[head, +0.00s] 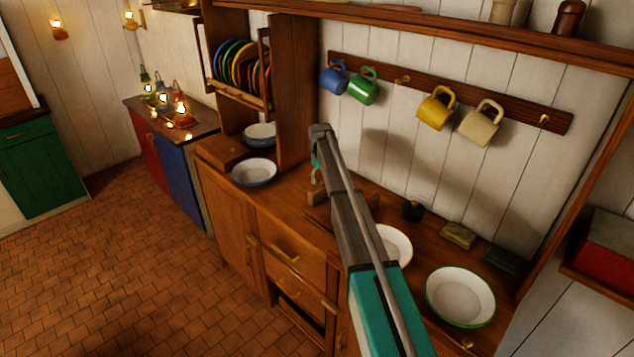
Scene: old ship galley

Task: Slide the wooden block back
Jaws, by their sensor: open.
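A small light wooden block (316,195) stands on the wooden counter (290,210), left of my arm. A darker, flat wooden piece beside it is partly hidden behind my arm. My gripper (316,176) hangs from the far end of my arm, just above the small block, and looks small and partly covered by the arm. It appears open with nothing in it. I cannot tell whether its fingers touch the block or are around it.
Two bowls (254,172) stand at the counter's left end. A white plate (395,245) and a green-rimmed bowl (460,296) are at the right. Several mugs (437,108) hang on the wall rail above. A plate rack (238,70) stands at the back left.

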